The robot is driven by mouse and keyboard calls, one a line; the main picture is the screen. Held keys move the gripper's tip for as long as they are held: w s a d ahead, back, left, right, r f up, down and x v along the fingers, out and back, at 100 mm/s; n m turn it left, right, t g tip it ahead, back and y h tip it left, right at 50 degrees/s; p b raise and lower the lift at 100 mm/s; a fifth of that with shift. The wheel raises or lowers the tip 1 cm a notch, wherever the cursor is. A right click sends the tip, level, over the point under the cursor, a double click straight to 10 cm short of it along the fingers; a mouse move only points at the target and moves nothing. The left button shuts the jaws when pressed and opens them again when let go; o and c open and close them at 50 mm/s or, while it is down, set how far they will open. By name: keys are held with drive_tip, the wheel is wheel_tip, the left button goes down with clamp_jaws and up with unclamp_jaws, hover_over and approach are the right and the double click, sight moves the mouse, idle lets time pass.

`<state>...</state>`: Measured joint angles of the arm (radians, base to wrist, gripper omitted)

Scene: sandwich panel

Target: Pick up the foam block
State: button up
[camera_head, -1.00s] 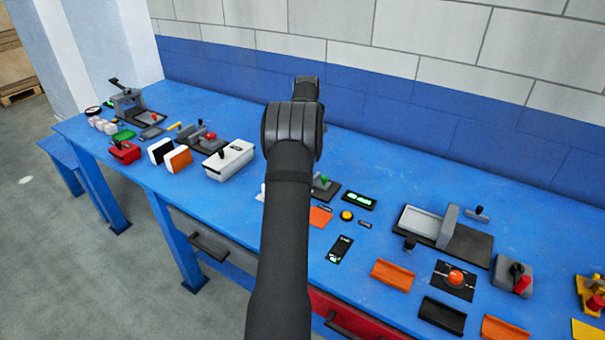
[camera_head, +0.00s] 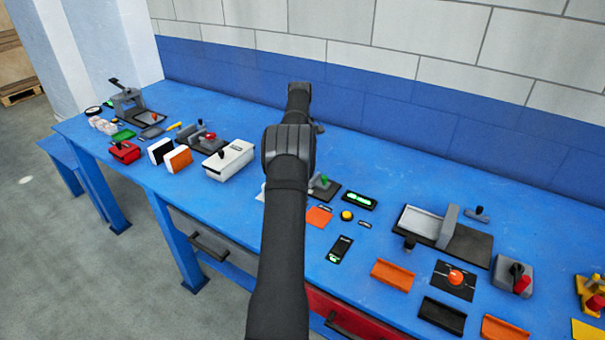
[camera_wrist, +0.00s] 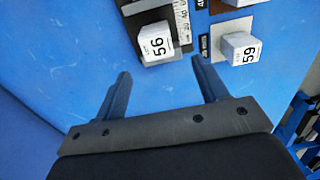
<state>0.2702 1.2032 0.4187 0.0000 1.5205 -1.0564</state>
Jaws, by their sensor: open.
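In the wrist view, a small whitish block marked 56 (camera_wrist: 156,47) sits on a dark base beside a ruled strip. I cannot tell for sure which thing is the foam block. My gripper (camera_wrist: 160,68) is open and empty, its two fingers spread. The block marked 56 appears just beyond the fingertips, between their lines; the one marked 59 is right of the right finger. In the head view my arm hides the gripper and part of the bench.
The blue bench (camera_head: 400,170) holds several fixtures. A white box (camera_head: 229,160), a black-faced block (camera_head: 160,150) and an orange-faced block (camera_head: 178,159) stand left of my arm. A grey fixture (camera_head: 445,225) and orange tray (camera_head: 393,274) lie right. The back strip is clear.

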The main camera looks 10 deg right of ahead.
wheel_tip(320, 180, down, 4)
drive_tip(key=shift+f, duration=0.1)
drive_tip(key=f, duration=0.5)
drive_tip(key=shift+s+d+f, duration=0.1)
drive_tip(key=shift+s+d, duration=0.1)
drive_tip(key=shift+d, duration=0.2)
drive_tip(key=c, duration=1.2)
drive_tip(key=shift+o, duration=0.2)
